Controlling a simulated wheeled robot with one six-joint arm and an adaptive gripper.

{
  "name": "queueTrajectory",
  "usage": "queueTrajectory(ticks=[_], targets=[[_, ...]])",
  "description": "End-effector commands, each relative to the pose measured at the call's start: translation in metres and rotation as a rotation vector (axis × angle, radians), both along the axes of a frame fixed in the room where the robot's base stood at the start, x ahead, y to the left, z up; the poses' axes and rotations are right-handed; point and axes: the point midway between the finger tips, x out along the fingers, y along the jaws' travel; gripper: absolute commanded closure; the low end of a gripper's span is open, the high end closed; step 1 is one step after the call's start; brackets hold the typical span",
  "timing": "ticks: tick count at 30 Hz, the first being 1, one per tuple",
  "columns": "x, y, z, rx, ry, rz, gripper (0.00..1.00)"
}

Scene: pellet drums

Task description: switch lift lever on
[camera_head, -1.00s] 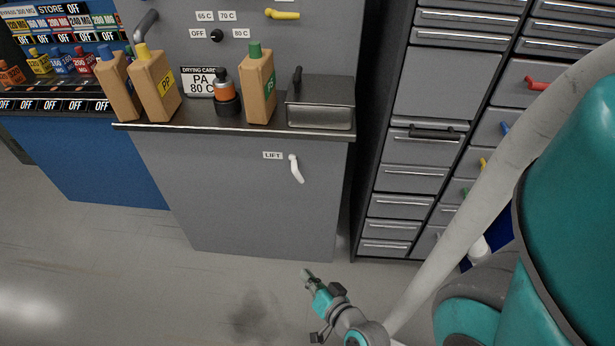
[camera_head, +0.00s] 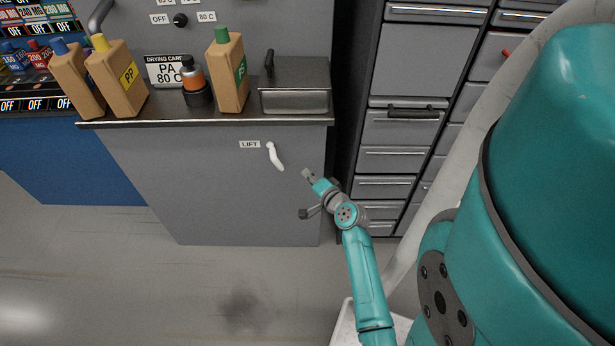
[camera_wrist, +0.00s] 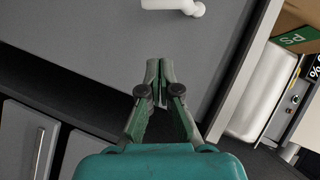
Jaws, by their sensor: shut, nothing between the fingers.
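The white lift lever (camera_head: 275,156) hangs on the grey cabinet front, pointing down and slightly right. A small LIFT label (camera_head: 250,144) is to its left. In the wrist view the lever (camera_wrist: 174,5) shows at the top edge, partly cut off. My gripper (camera_head: 307,174) is to the right of the lever and a little lower, apart from it. In the wrist view my gripper (camera_wrist: 158,66) has its fingertips together with nothing between them, and the lever lies beyond the tips.
Above the lever, a counter ledge (camera_head: 150,122) juts out and carries bottles, a drying card (camera_head: 166,71) and a metal box (camera_head: 296,99). A drawer cabinet (camera_head: 405,127) stands to the right. The cabinet front below the lever is clear.

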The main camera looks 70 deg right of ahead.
Motion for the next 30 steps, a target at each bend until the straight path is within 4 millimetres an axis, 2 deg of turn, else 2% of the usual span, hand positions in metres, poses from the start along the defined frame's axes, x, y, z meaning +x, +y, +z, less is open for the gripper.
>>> queueTrajectory(ticks=[3,11,15,21,30], targets=[[0.020,-0.013,-0.004,-0.002,0.000,0.003,1.00],[0.057,-0.040,-0.015,-0.001,0.001,0.003,1.00],[0.075,-0.035,-0.024,-0.001,0.001,0.004,1.00],[0.088,-0.033,-0.031,-0.001,0.001,0.001,1.00],[0.090,-0.032,-0.032,-0.001,0.001,0.000,1.00]])
